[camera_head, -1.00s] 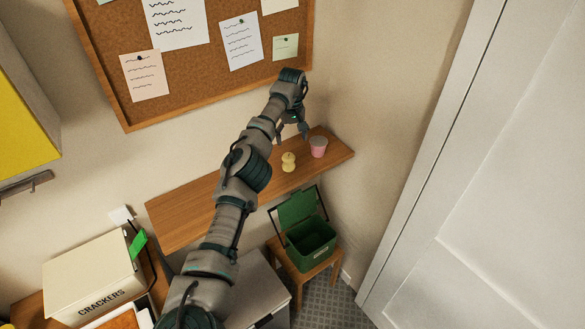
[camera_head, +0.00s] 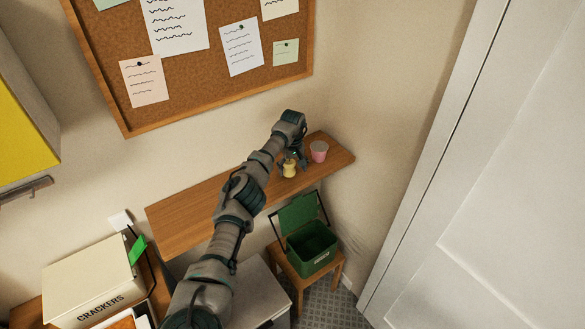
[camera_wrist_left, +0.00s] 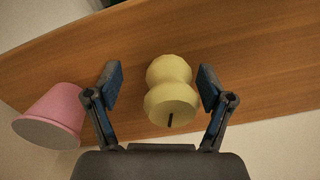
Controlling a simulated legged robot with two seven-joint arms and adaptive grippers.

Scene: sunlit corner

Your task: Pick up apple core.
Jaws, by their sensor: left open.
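The apple core (camera_head: 289,171) is pale yellow and pinched at the middle, and it is on the wooden shelf in the head view. In the left wrist view the apple core (camera_wrist_left: 171,92) lies between my two fingers, with a gap on each side. My left gripper (camera_head: 291,160) is open at the core and partly covers its top in the head view. Its spread fingers also show in the left wrist view (camera_wrist_left: 160,88). My right gripper is not in view.
A pink cup (camera_head: 319,151) stands on the shelf (camera_head: 190,215) just right of the core. It is beside my left finger in the wrist view (camera_wrist_left: 52,116). A green open-lidded bin (camera_head: 311,247) sits on a stool below. The wall is close behind.

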